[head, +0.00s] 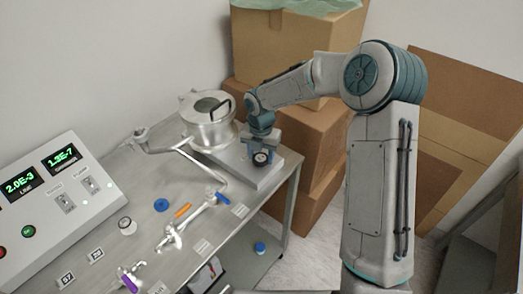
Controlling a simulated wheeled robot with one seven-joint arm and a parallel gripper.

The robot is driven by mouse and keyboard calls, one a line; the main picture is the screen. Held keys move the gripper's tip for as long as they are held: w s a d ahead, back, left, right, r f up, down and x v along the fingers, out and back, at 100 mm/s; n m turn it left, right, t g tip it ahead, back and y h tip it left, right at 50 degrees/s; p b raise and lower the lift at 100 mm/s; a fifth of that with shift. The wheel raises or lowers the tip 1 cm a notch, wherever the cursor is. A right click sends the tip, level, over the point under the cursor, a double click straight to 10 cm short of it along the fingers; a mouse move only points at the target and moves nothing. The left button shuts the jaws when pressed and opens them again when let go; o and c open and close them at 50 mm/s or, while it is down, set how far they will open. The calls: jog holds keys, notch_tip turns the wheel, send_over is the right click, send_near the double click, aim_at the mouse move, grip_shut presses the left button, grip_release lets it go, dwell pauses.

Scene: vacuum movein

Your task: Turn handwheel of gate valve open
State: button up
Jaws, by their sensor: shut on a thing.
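A small black round handwheel (261,158) with a pale centre faces me on the front of the gate valve, above a flat grey metal block (262,177) at the table's far right corner. My gripper (262,148) reaches down from above and is shut at the handwheel. The fingertips are small and partly merged with the blue-grey parts there, so the exact grip on the rim is hard to see. How far the wheel is turned cannot be told.
A metal chamber (206,132) with a black handle stands left of my gripper. Pipework with blue (223,198), orange (183,210) and purple (127,284) handles lies in front. A display console (45,195) is at left. Cardboard boxes (300,125) stand behind the table.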

aim_at(261, 158)
jog(key=shift+s+n+p, duration=0.1)
jog(key=shift+n+p, duration=0.65)
jog(key=shift+n, duration=0.85)
jog(key=o, duration=1)
jog(key=shift+c, duration=0.2)
notch_tip(261, 158, up, 14)
jog(key=b, duration=0.1)
jog(key=shift+b, duration=0.4)
jog(key=shift+f, duration=0.1)
